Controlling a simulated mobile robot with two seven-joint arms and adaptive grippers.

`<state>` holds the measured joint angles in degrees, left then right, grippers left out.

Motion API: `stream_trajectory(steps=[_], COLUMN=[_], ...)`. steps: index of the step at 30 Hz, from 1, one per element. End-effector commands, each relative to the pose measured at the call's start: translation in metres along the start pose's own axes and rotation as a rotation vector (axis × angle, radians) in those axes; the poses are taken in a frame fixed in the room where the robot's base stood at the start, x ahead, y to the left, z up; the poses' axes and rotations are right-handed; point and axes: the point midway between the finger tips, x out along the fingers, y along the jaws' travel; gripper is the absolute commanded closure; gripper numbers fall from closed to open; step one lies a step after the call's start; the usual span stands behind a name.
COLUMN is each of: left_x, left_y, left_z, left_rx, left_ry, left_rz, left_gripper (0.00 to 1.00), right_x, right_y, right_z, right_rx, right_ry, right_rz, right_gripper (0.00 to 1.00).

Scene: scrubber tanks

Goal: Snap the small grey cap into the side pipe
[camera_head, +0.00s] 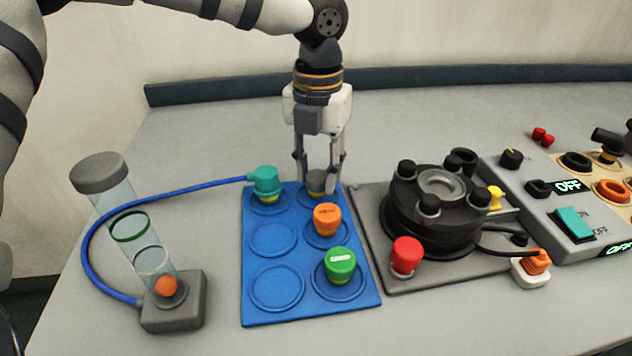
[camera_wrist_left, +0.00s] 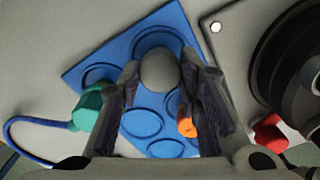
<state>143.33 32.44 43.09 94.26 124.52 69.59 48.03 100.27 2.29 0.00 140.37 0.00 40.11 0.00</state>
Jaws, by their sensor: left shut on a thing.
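The small grey cap (camera_head: 318,183) sits at the back right spot of the blue tray (camera_head: 262,308). It shows as a grey round top in the left wrist view (camera_wrist_left: 159,69). My left gripper (camera_head: 319,184) points down from above with its two fingers on either side of the cap, shut on it. The cap appears to be still in or just over its ring; I cannot tell whether it is lifted. The black round tank unit (camera_head: 432,215) stands on a grey plate right of the tray. I cannot tell which fitting is the side pipe. My right gripper is not in view.
An orange cap (camera_head: 327,217) and green cap (camera_head: 341,263) stand in front of the gripper. A teal cap (camera_head: 266,182) with a blue hose (camera_head: 140,206) stands left. A red knob (camera_head: 406,253), clear tube (camera_head: 127,229) and control panel (camera_head: 562,215) are nearby. The table behind is clear.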

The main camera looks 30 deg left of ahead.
Motion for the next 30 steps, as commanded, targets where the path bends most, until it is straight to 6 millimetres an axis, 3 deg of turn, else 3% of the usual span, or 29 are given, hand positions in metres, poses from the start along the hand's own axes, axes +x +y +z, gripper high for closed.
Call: stream_trajectory(steps=[18,30], left_x=[-0.049,-0.05], left_y=[0.0,0.0], left_z=[0.0,0.0], left_rx=[0.0,-0.004], left_ry=[-0.006,-0.001], left_rz=[-0.001,0.0], left_gripper=[1.0,1.0], right_x=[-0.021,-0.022], right_y=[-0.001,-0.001], right_z=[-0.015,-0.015], right_rx=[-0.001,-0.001], right_ry=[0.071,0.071], right_rz=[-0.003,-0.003], right_gripper=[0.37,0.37])
